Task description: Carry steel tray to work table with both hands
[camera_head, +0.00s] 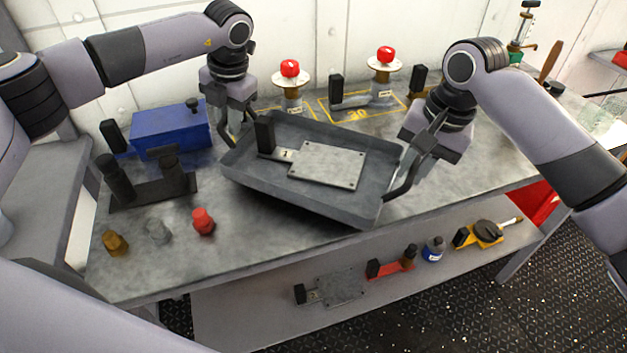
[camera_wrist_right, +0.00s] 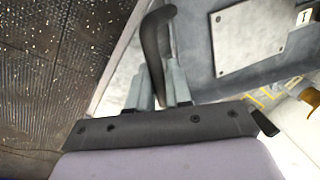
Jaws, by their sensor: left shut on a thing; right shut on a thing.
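The grey steel tray (camera_head: 240,180) is over the middle of the grey work table (camera_head: 250,248), tilted in the picture. I cannot tell whether its underside touches the table. In it lies a flat metal plate (camera_head: 328,165) with a black-handled tag marked 1. My left gripper (camera_head: 236,128) is shut on the tray's left handle, partly hidden behind the rim. My right gripper (camera_head: 424,148) is shut on the dark right handle (camera_head: 404,180). In the right wrist view the fingers (camera_wrist_right: 160,88) close around the curved handle (camera_wrist_right: 156,40) beside the tray (camera_wrist_right: 205,75).
A blue box (camera_head: 170,130), a black holder (camera_head: 150,185) and several small knobs, one red (camera_head: 203,222), stand left of the tray. Red-topped valves (camera_head: 290,85) and (camera_head: 384,72) stand behind it. A lower shelf (camera_head: 240,305) holds another plate and tools.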

